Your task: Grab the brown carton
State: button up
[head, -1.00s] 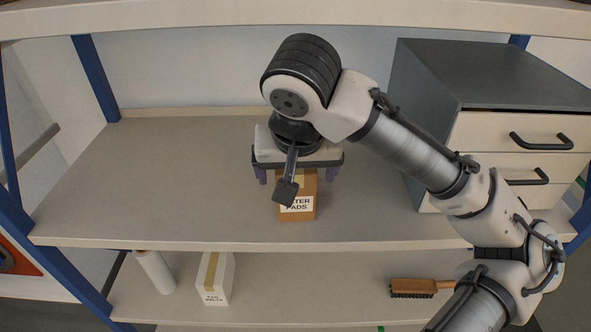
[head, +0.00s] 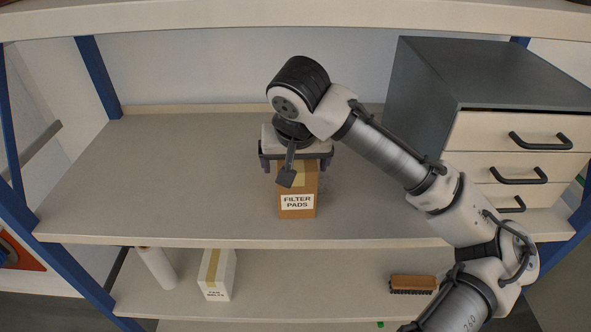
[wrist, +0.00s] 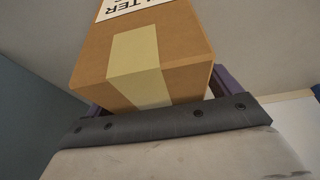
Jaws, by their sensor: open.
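The brown carton (head: 298,204) stands upright on the upper shelf, with a tape strip and a white label reading "FILTER PADS". My gripper (head: 297,166) is open and points down over the carton's top, its purple fingers on either side. In the wrist view the carton (wrist: 190,40) fills the space in front of the palm, and a purple finger shows at its right edge (wrist: 219,82). I cannot tell whether the fingers touch the carton's sides. The carton's upper part is partly hidden by my gripper in the head view.
A grey cabinet with cream drawers (head: 515,133) stands at the right of the shelf (head: 130,190); the shelf's left side is clear. On the lower shelf are a white roll (head: 157,268), a white box labelled "FAN BELTS" (head: 217,276) and a brush (head: 413,284). Blue posts (head: 98,75) flank the shelves.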

jog(key=shift+f, duration=0.2)
dwell(0.5)
jog(key=c, duration=1.2)
